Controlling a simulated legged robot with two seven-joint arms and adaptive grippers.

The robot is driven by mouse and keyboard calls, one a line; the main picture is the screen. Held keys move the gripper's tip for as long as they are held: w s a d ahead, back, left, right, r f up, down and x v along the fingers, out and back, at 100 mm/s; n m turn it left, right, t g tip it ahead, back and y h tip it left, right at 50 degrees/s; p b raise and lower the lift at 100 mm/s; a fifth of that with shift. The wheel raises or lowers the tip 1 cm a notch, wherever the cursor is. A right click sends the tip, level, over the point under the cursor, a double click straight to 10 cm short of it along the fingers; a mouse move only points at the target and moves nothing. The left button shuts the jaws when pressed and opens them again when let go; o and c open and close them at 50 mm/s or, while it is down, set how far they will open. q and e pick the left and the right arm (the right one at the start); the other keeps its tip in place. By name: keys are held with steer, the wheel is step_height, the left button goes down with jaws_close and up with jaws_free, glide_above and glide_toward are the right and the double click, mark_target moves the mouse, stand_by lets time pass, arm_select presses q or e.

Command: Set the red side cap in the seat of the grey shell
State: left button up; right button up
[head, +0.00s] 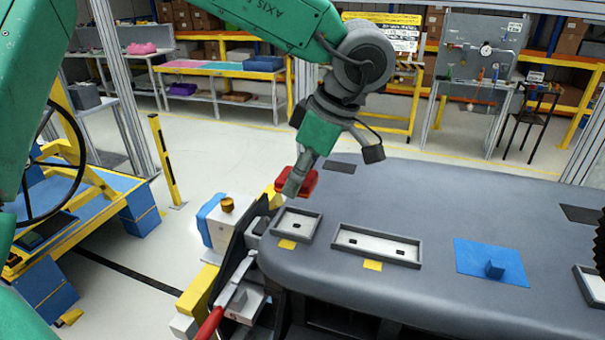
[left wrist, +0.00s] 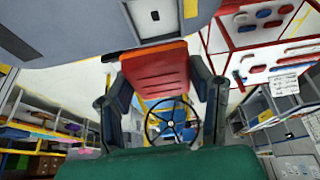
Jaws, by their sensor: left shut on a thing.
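The red side cap (head: 311,180) is a flat red block with ribs on its face in the left wrist view (left wrist: 155,68). My left gripper (head: 299,184) is shut on it, with a finger on each side in the left wrist view (left wrist: 160,85). The cap is held near the far-left edge of the grey shell (head: 430,205). A small framed seat (head: 288,221) with a light floor and dark slot is nearer me on the shell; it appears empty. Part of the seat also shows in the left wrist view (left wrist: 155,14).
A longer framed seat (head: 350,244) with two dark slots lies right of the small one. A blue plate with a raised block (head: 490,258) is farther right. A red-handled clamp (head: 228,300) and a blue-white block (head: 216,222) stand at the shell's left edge.

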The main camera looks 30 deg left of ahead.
arm_select(q)
steer(key=shift+a+f, duration=0.3)
steer(key=shift+f, duration=0.55)
steer(key=shift+d+f+b, duration=0.25)
steer(key=shift+f+b, duration=0.1)
steer(key=shift+f, duration=0.65)
steer(key=shift+d+f+b, duration=0.25)
steer(key=shift+f+b, duration=0.1)
steer(key=shift+f, duration=0.6)
steer(key=shift+a+f, duration=0.1)
steer(key=shift+a, duration=0.05)
steer(key=shift+a, duration=0.25)
steer(key=shift+d, duration=0.25)
steer(key=shift+p, duration=0.3)
steer(key=shift+s+d+p, duration=0.1)
steer(key=shift+p, duration=0.3)
